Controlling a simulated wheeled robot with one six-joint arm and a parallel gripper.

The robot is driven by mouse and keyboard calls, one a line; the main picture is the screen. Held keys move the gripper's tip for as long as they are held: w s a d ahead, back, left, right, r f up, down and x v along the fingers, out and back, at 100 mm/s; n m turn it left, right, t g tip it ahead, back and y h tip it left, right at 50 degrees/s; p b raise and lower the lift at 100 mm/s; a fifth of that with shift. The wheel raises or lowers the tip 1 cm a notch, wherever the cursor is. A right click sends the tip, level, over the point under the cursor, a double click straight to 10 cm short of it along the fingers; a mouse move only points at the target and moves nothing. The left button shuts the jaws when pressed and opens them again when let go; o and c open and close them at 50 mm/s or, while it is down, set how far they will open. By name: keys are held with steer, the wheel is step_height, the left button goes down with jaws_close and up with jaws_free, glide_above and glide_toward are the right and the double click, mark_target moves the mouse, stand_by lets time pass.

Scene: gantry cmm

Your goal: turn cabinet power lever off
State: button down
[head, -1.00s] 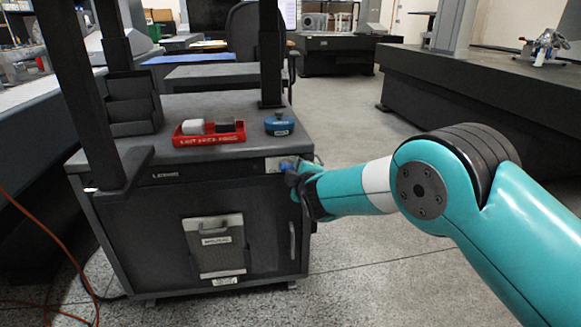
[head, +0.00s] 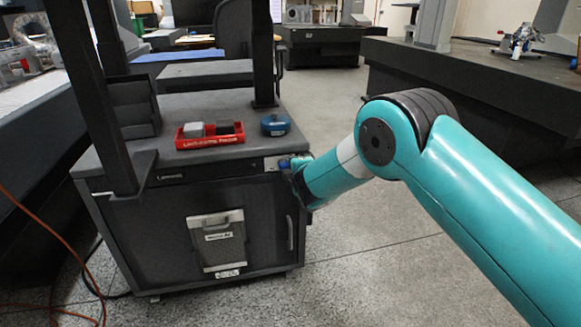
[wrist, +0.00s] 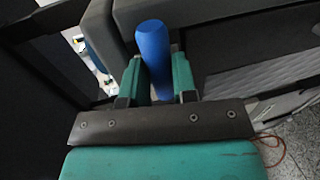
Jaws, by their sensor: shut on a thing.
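The cabinet (head: 165,232) is a dark grey unit with a front panel strip along its top edge. The blue lever handle (wrist: 152,48) stands between the two teal fingers of my gripper (wrist: 158,80) in the wrist view, and the gripper is shut on it. In the head view my gripper (head: 290,170) is at the cabinet's upper right front corner, where a small bit of the blue lever (head: 284,164) shows. The lever's base and pivot are hidden behind my gripper and arm.
On the cabinet top are a red tray (head: 210,141) with small blocks, a blue round item (head: 275,125) and dark stacked bins (head: 133,105). A dark post stands at the left front. An orange cable (head: 60,243) lies on the floor at left. Open floor lies right of the cabinet.

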steer(key=shift+r, duration=0.1)
steer(key=c, duration=0.9)
jaws_free()
steer(key=shift+s, duration=0.1)
steer(key=p+v, duration=0.1)
steer(key=v, duration=1.6)
steer(key=shift+s+r, duration=0.1)
